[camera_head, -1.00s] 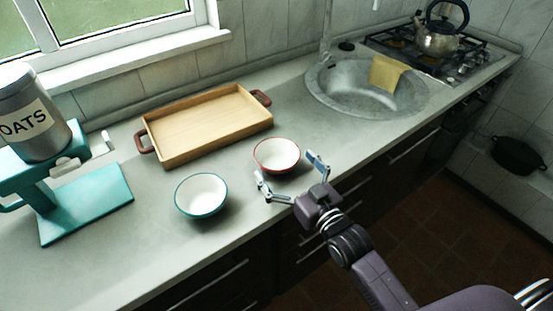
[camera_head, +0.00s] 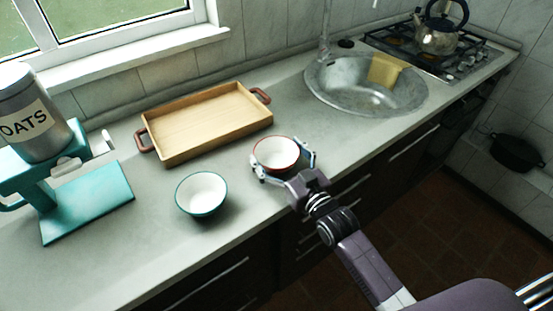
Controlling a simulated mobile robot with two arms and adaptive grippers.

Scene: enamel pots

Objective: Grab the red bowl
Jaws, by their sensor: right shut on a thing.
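The red bowl (camera_head: 275,153) is white with a red rim and stands on the grey counter, right of the teal-rimmed bowl. My right gripper (camera_head: 284,166) reaches in from the lower right. Its two fingers lie on the left and right sides of the red bowl, shut on it. The bowl looks upright; whether it touches the counter is hard to tell. My left gripper is not in view.
A teal-rimmed bowl (camera_head: 202,194) stands close to the left. A wooden tray (camera_head: 160,152) with dark red handles lies behind. A teal scale (camera_head: 88,205) with an oats tin (camera_head: 30,112) is at the left. A sink (camera_head: 335,88) with a yellow cloth (camera_head: 386,70) is at the right.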

